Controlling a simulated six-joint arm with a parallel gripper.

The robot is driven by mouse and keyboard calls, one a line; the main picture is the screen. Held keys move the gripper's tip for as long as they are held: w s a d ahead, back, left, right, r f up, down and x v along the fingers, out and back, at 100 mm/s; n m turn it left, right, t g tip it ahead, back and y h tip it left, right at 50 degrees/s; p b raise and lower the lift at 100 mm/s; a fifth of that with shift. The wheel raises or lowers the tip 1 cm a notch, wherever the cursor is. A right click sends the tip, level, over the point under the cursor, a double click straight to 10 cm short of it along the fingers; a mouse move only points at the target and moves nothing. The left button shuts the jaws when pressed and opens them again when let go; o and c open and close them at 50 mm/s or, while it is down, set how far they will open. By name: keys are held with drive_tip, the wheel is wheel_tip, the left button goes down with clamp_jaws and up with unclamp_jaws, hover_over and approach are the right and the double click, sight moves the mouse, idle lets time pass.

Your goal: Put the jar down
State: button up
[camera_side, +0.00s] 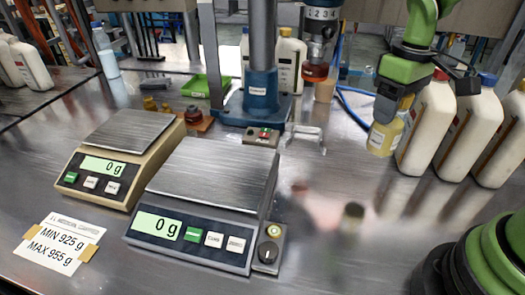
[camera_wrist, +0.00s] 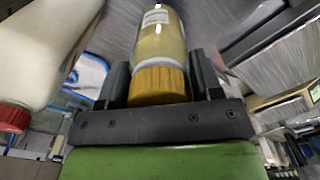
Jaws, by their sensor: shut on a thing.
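The jar (camera_side: 383,139) is a small container with yellowish contents, a pale label and a golden-yellow lid. In the side view it is at the right, just left of the white bottles. My gripper (camera_side: 393,104) is above it and shut on it. In the wrist view the jar (camera_wrist: 160,42) points away from the camera, with its lid between the two dark fingers of my gripper (camera_wrist: 163,80). I cannot tell whether its base touches the metal table (camera_side: 345,185) or is slightly above it.
Several white bottles (camera_side: 428,128) stand close to the jar's right. A grey scale (camera_side: 205,240) and a beige scale (camera_side: 120,170) both read 0 g. The blue-based filling stand (camera_side: 262,98) is behind them. The table centre-right is clear.

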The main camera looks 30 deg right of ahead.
drive_tip(key=w+a+f+n, duration=0.7)
drive_tip(key=a+f+n, duration=0.1)
drive_tip(key=a+f, duration=0.1)
drive_tip(key=shift+a+f, duration=0.35)
drive_tip(key=shift+a, duration=0.05)
idle(0.4)
drive_tip(key=shift+f, duration=0.1)
drive_tip(key=o, duration=1.3)
drive_tip(key=shift+f, duration=0.1)
drive_tip(key=shift+c, duration=0.2)
drive_tip(key=shift+r, duration=2.95)
drive_tip(key=shift+c, duration=0.5)
